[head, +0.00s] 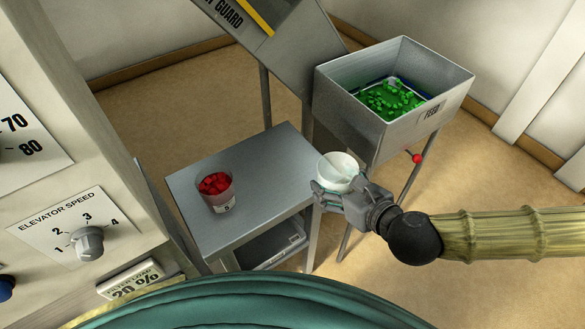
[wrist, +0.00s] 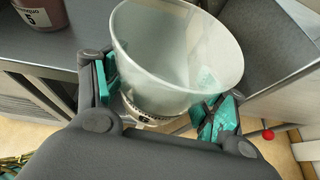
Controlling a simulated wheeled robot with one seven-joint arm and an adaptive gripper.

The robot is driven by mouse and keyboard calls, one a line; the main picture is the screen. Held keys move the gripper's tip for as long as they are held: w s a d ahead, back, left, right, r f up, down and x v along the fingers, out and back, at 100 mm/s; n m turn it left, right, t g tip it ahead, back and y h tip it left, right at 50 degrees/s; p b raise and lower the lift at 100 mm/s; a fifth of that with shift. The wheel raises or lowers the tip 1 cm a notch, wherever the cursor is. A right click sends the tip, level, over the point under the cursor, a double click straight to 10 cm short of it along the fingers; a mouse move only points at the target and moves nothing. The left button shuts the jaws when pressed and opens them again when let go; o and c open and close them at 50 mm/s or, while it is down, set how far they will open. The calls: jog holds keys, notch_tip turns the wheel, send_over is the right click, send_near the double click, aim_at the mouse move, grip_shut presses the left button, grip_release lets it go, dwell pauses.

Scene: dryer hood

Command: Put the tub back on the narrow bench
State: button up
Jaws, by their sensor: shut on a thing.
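The white tub (head: 338,170) looks empty and is held roughly upright by my gripper (head: 335,192). In the head view it is at the right edge of the narrow bench (head: 262,165); I cannot tell its height against the bench top. In the wrist view the tub (wrist: 176,60) fills the middle, with the teal finger pads of my gripper (wrist: 158,100) on both sides of it. A label shows low on the tub, partly hidden by my gripper.
A tub of red pieces (head: 214,190) stands on the bench's left part. A feed hopper (head: 440,95) holding green pieces stands behind right, with a red knob (head: 417,158) below. A control panel (head: 60,225) is at the left. The bench's middle is clear.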

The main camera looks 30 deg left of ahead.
jog(key=s+a+n+g+y+b, duration=0.1)
jog(key=s+a+n+g+b, duration=0.15)
jog(key=s+a, duration=0.4)
send_over(290, 168)
jog(key=shift+f+n+g+p, duration=0.35)
jog(key=shift+f+g+p, duration=0.1)
jog(key=shift+f, duration=0.05)
jog(key=shift+w+f, duration=0.15)
jog(key=shift+f, duration=1.65)
jog(key=shift+f, duration=0.15)
jog(key=o, duration=1.3)
jog(key=shift+c, duration=0.2)
